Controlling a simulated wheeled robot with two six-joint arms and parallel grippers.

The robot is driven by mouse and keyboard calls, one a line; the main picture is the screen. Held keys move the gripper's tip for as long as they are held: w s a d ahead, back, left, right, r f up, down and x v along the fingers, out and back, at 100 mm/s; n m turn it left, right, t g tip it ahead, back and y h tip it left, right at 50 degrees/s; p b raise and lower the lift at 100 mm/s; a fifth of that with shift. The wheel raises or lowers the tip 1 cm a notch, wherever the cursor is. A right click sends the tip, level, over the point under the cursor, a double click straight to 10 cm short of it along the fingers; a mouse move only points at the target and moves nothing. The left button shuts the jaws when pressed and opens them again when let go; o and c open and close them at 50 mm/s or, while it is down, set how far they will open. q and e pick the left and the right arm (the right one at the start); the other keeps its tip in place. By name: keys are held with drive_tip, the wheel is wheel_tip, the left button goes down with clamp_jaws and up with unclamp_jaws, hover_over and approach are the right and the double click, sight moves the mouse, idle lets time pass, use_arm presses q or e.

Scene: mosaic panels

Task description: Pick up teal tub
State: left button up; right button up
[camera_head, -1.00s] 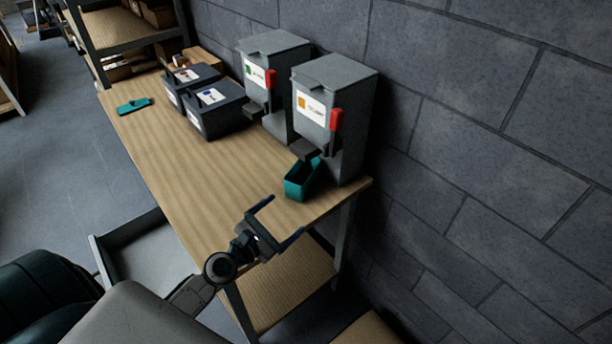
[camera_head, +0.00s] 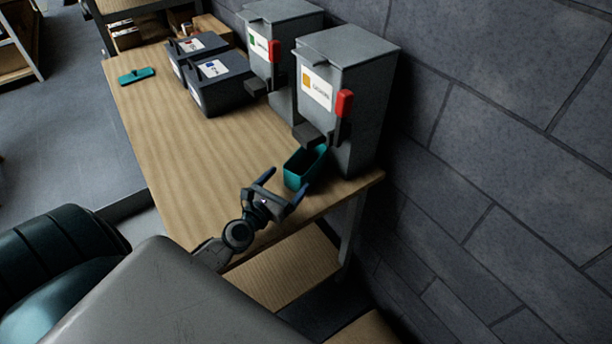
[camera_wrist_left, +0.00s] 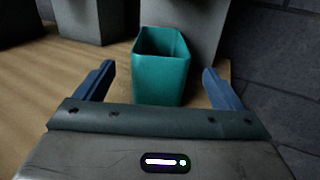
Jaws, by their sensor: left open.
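The teal tub (camera_head: 298,174) stands upright on the wooden table near its right end, at the front of the nearer grey dispenser and under its spout. It looks empty. My left gripper (camera_head: 285,187) is open, just in front of the tub on its near left side. In the left wrist view the tub (camera_wrist_left: 160,78) shows ahead, between the two blue fingers (camera_wrist_left: 158,82) and slightly beyond them. I cannot tell whether the fingertips overlap its sides. My right gripper is not in view.
Two grey dispensers with red levers, the nearer (camera_head: 345,85) and the farther (camera_head: 285,30), stand along the block wall. Two dark bins (camera_head: 222,95) and a flat teal object (camera_head: 136,76) lie farther back. The table's (camera_head: 180,150) left middle is clear.

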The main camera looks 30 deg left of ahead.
sight(301, 169)
use_arm(q)
wheel_tip(301, 169, down, 2)
drive_tip(key=shift+w+f+b, duration=0.15)
drive_tip(key=shift+b, duration=0.3)
drive_tip(key=shift+w+r+p, duration=0.3)
drive_tip(key=shift+w+p, duration=0.05)
drive_tip(key=shift+w, duration=0.05)
drive_tip(key=shift+w+r, duration=0.1)
drive_tip(key=shift+w, duration=0.5)
drive_tip(key=shift+w+p, duration=0.4)
drive_tip(key=shift+w, duration=2.3)
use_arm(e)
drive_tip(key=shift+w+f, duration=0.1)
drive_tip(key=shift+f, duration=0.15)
use_arm(q)
drive_tip(key=shift+c, duration=0.2)
drive_tip(key=c, duration=1.1)
drive_tip(key=shift+c, duration=1.2)
